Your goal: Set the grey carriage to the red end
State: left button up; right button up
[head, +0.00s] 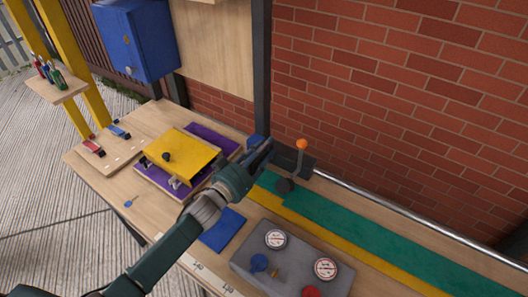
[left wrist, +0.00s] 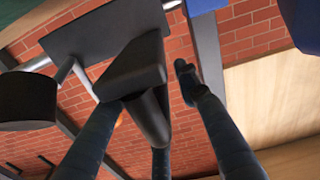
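The dark grey carriage (head: 290,160) sits on a long metal rail (head: 395,205) along the back of the bench, in front of the brick wall. An upright lever with an orange knob (head: 302,144) rises from it, and a dark round weight or knob (head: 285,186) is at its front. The carriage's dark plate (left wrist: 105,28) also shows in the left wrist view, beyond the fingers. No red rail end is visible. My right gripper is out of view.
A blue block (head: 256,141) stands behind my left gripper. A yellow-topped purple box (head: 182,157) is on the left. A grey panel with dials (head: 290,262) is in front. A green strip (head: 390,240) runs clear beside the rail to the right.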

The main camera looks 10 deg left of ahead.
pick_arm(q)
jog(key=shift+c, duration=0.5)
grip_shut()
jog(key=s+d, duration=0.3)
jog(key=d, duration=0.6)
jog(key=shift+s+p, duration=0.3)
jog(key=shift+s, duration=0.05)
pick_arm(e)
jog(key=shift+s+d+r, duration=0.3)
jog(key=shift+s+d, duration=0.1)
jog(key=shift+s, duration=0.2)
pick_arm(q)
jog(key=shift+f, duration=0.1)
jog(key=shift+o, duration=0.5)
grip_release()
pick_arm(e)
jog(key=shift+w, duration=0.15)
